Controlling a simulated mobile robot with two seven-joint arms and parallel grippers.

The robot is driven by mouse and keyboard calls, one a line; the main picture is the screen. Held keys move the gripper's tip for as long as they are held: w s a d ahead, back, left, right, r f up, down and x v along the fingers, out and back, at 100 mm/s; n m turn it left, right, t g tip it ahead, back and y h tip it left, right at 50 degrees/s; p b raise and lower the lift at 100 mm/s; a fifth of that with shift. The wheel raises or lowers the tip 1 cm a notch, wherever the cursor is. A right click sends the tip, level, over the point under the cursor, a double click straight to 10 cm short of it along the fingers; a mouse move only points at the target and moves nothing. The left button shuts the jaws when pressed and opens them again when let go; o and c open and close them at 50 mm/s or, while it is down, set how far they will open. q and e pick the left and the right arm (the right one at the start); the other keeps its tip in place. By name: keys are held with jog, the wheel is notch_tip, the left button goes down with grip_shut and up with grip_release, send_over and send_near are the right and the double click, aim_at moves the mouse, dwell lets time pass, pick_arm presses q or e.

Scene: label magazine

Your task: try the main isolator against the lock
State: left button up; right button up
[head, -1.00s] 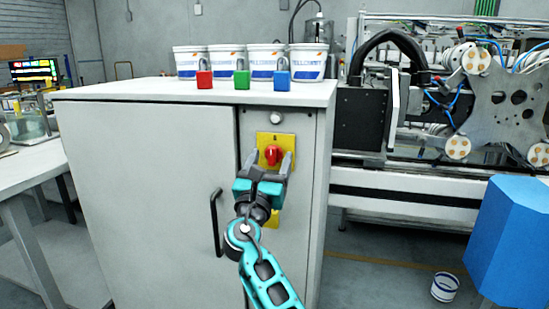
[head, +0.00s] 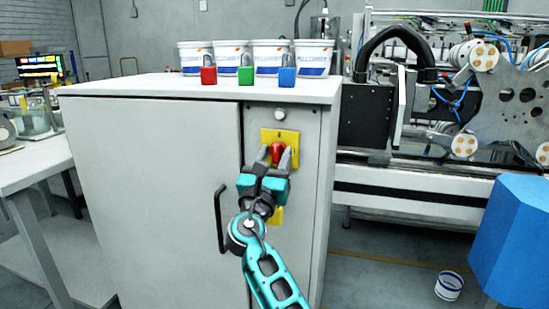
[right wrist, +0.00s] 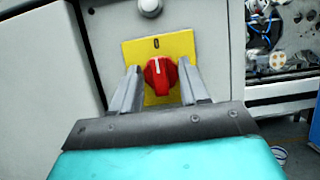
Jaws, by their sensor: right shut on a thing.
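The main isolator is a red rotary knob (head: 277,151) on a yellow plate (head: 292,136) on the grey cabinet's front. In the right wrist view the knob (right wrist: 160,77) stands upright, its white mark under the "0" on the plate (right wrist: 183,46). My right gripper (head: 275,157) is shut on the knob, one finger on each side. No lock is visible on the isolator, though the fingers cover part of it. Red (head: 208,76), green (head: 245,76) and blue (head: 287,77) padlocks stand on the cabinet top. My left gripper is not in view.
Several white tubs (head: 313,58) stand behind the padlocks. A black door handle (head: 219,220) is left of my right arm. A grey button (head: 280,115) sits above the plate. A blue bin (head: 515,240) and a small bucket (head: 449,286) stand on the floor at right.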

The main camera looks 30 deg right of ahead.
jog(key=shift+c, duration=0.5)
jog(key=shift+m+b, duration=0.35)
jog(key=shift+m, duration=0.35)
jog(key=shift+m+g+h, duration=0.5)
jog(key=shift+m+g, duration=0.1)
jog(key=shift+m, duration=0.3)
jog(key=o, duration=1)
